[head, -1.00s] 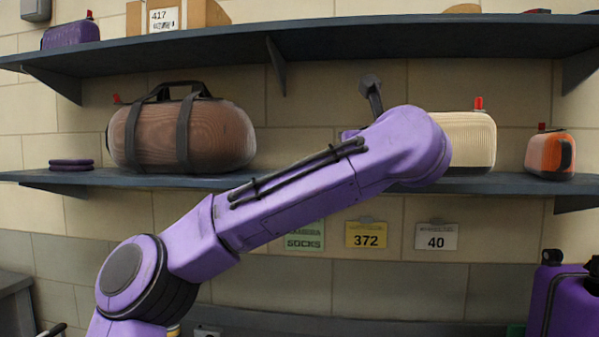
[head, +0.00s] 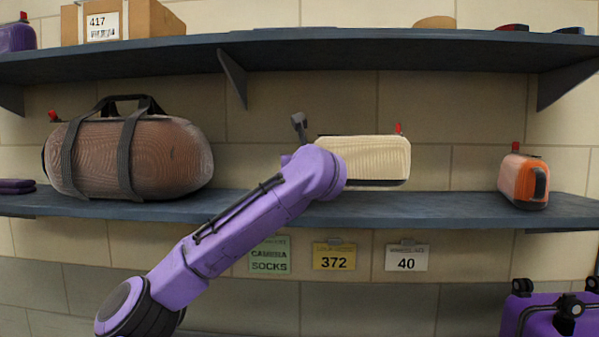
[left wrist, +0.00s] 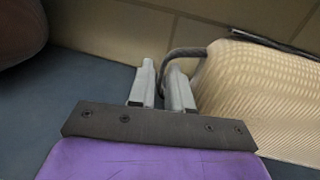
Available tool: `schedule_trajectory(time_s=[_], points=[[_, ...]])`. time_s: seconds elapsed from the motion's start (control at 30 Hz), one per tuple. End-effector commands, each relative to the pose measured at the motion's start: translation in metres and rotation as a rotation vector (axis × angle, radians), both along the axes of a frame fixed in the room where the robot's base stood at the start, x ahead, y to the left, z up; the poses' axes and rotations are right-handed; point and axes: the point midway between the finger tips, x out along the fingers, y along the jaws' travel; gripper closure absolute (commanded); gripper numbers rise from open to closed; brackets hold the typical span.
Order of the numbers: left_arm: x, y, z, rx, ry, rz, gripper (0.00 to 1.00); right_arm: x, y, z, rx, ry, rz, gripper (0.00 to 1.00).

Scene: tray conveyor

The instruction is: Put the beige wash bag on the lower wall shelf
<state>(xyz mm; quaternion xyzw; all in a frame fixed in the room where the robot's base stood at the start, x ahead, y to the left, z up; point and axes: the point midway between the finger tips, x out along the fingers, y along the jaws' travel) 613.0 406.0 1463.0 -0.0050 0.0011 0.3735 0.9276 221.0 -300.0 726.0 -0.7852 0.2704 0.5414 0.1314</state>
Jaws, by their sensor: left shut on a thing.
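The beige wash bag (head: 375,155) is ribbed, with a dark base and a red tag at its top right. It is at the lower wall shelf (head: 440,208), in the gap between the brown duffel and the orange bag. My left arm hides its left end and my left gripper in the head view. In the left wrist view my left gripper (left wrist: 162,88) is shut on the dark loop at the end of the wash bag (left wrist: 262,95). The bag's base looks to be at the shelf surface, but I cannot tell whether it bears on it. My right gripper is out of view.
A brown duffel (head: 150,158) stands left on the lower shelf, an orange bag (head: 518,180) right. The upper shelf (head: 330,55) with a carton (head: 150,22) overhangs. Labels hang below. A purple case (head: 515,312) is at lower right. Shelf room is free right of the wash bag.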

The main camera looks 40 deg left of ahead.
Motion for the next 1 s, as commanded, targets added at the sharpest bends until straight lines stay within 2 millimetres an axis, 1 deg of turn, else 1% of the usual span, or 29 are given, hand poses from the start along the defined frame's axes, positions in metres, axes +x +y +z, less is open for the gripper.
schedule_trajectory(time_s=[0.07,0.1,0.2,0.27,0.5,0.63,0.67,0.7,0.73,1.0], points=[[0.006,0.002,-0.006,0.0,-0.001,-0.001,1.0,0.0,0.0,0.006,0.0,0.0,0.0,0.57],[0.008,0.002,-0.014,0.0,0.0,-0.001,1.0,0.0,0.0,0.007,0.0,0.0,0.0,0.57],[0.007,0.002,-0.031,0.0,-0.001,0.0,1.0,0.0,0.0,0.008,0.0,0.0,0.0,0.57],[0.006,0.002,-0.036,-0.001,-0.004,0.0,1.0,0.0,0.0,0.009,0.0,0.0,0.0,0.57],[0.006,0.002,-0.038,-0.001,-0.006,0.0,1.0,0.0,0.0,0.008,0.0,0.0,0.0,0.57],[0.006,0.002,-0.042,-0.002,-0.006,0.0,1.0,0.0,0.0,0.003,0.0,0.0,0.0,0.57],[0.006,0.002,-0.041,-0.001,-0.002,0.0,0.72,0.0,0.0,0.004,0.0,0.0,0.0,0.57],[0.006,0.002,-0.041,0.0,-0.001,0.0,0.59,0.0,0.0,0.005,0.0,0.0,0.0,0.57],[0.006,0.002,-0.041,0.0,-0.001,0.0,0.55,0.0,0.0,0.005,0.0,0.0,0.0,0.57],[0.006,0.001,-0.04,0.0,-0.001,0.0,0.55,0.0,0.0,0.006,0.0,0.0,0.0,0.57]])
